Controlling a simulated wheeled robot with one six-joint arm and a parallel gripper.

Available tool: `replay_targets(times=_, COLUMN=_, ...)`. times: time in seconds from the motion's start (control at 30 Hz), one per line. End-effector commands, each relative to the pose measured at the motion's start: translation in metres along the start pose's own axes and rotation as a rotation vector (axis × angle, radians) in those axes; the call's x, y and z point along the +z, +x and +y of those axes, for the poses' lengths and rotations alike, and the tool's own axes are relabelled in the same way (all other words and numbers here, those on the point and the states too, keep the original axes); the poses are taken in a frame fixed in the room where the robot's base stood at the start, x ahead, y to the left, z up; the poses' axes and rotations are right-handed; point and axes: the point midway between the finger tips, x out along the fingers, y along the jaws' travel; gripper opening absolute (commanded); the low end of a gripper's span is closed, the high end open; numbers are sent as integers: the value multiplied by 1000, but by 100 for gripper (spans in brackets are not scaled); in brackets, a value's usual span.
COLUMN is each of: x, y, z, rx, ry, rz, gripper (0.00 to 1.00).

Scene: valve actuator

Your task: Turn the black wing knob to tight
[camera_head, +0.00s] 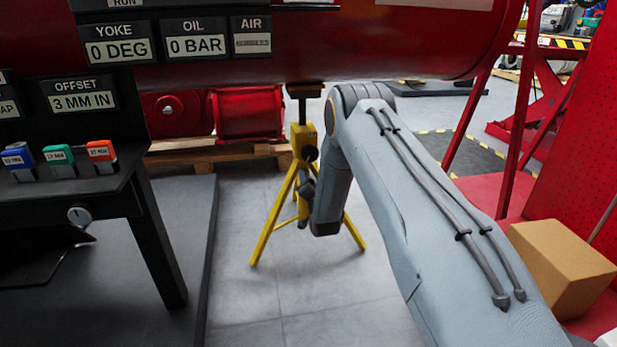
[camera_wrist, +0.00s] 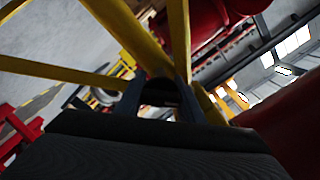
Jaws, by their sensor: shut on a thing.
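A yellow tripod stand (camera_head: 301,140) stands under the big red cylinder, its black top under the cylinder. In the wrist view its yellow legs and post (camera_wrist: 180,40) cross the picture. My gripper (camera_wrist: 160,98) reaches in at the stand. Its two fingers are shut on a dark rounded thing between them, which I take to be the black wing knob (camera_wrist: 158,88). The knob's wings and angle are too dark to read. In the head view my arm comes from the right and its wrist hangs beside the stand, largely hiding the gripper. A small black round part (camera_head: 310,154) shows on the stand's post.
A black bench (camera_head: 150,200) with coloured blocks and label plates stands at left. A red cylinder (camera_head: 330,50) spans above. A wooden pallet (camera_head: 185,156) lies behind, and a cardboard box (camera_head: 560,262) sits at right. Grey floor around the stand is clear.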

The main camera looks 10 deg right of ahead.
Motion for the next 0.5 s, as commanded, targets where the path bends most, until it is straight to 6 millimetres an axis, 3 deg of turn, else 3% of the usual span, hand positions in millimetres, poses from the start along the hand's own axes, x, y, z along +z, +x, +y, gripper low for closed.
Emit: replay_targets(times=0.5, x=1, y=-2, z=2, rx=3, ry=457, rz=-2, gripper=12)
